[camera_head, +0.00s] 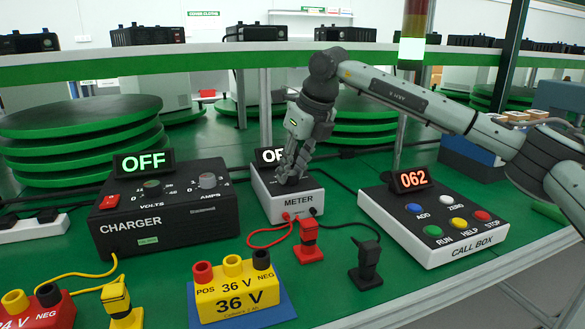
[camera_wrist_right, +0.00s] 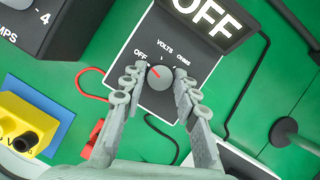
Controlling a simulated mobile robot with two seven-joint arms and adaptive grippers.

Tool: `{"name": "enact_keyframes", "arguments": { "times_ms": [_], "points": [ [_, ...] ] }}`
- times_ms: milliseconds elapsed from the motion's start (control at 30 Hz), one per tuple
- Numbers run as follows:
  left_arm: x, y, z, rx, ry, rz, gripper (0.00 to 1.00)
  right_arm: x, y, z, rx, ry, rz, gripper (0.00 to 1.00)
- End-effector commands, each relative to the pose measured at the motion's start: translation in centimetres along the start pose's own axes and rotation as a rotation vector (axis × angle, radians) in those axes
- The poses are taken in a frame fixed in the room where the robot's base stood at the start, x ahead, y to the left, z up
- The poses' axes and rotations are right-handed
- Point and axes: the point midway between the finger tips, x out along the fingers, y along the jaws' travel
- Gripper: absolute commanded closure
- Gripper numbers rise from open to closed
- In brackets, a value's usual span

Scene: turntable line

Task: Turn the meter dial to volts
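The meter (camera_head: 289,200) is a white box with a dark sloped face on the green table, and its display reads OFF. Its round grey dial (camera_wrist_right: 160,77) shows in the wrist view, with its red pointer toward the OFF mark at upper left. The VOLTS label lies above the dial and OHMS at upper right. My right gripper (camera_head: 287,178) reaches down over the meter's face. In the wrist view the right gripper's two fingertips (camera_wrist_right: 160,70) lie on either side of the dial, very close to it. I cannot tell whether they press on it. My left gripper is not in view.
The black charger (camera_head: 166,225) stands left of the meter, the call box (camera_head: 433,222) right. In front are a yellow 36 V battery (camera_head: 236,290), a red probe (camera_head: 308,241) and a black probe (camera_head: 366,264). A green shelf (camera_head: 230,52) spans behind.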

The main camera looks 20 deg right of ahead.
Motion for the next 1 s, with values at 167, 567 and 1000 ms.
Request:
{"name": "enact_keyframes", "arguments": {
  "times_ms": [167, 567, 1000],
  "points": [
    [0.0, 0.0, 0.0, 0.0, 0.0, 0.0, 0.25, 0.0, 0.0, 0.0, 0.0, 0.0, 0.0, 0.98],
    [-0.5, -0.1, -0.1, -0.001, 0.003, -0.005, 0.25, 0.1, 0.1, 0.0, 0.072, 0.0, -0.031, 0.99],
    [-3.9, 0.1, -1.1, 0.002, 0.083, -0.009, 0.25, 0.1, 0.4, 0.1, 0.402, -0.001, -0.168, 0.99]
  ]
}}
